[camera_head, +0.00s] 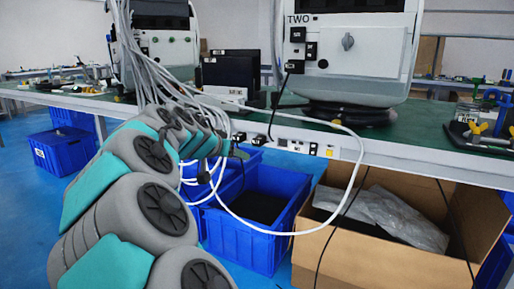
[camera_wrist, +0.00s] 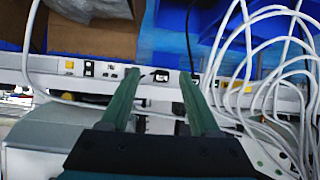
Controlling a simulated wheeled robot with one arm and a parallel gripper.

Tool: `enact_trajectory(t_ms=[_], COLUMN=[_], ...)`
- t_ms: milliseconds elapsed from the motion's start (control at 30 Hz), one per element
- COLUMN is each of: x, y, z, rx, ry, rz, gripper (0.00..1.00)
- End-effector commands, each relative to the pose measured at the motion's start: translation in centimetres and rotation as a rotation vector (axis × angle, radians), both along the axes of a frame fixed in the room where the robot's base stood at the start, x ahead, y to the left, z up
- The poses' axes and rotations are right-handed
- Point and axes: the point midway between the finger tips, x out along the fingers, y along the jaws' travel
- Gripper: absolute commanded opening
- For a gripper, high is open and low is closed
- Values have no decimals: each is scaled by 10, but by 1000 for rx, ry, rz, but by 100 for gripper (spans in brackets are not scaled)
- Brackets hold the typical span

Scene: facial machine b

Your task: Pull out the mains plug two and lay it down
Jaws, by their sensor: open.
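The machine marked TWO (camera_head: 350,50) stands on the green bench. A black cable runs from its front down to a black mains plug (camera_head: 259,140) in the white socket strip on the bench's front edge. In the wrist view my gripper (camera_wrist: 160,74) is open, its two green fingers apart and empty. A black plug (camera_wrist: 161,76) on the strip shows in the gap between the fingertips. I cannot tell whether the fingers touch it. In the head view the gripper is largely hidden behind my arm and white cables.
Another black plug (camera_head: 239,136) sits close by on the strip (camera_head: 312,147). Loose white cables hang in front of the bench. Below stand a blue crate (camera_head: 245,240) and an open cardboard box (camera_head: 370,255).

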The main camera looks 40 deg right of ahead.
Motion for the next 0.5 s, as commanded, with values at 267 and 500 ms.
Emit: enact_trajectory(t_ms=[267,500], x=[36,44], y=[-47,-60], z=[16,15], rx=[-152,-164], ry=[-98,-107], rz=[-52,-55], gripper=[62,62])
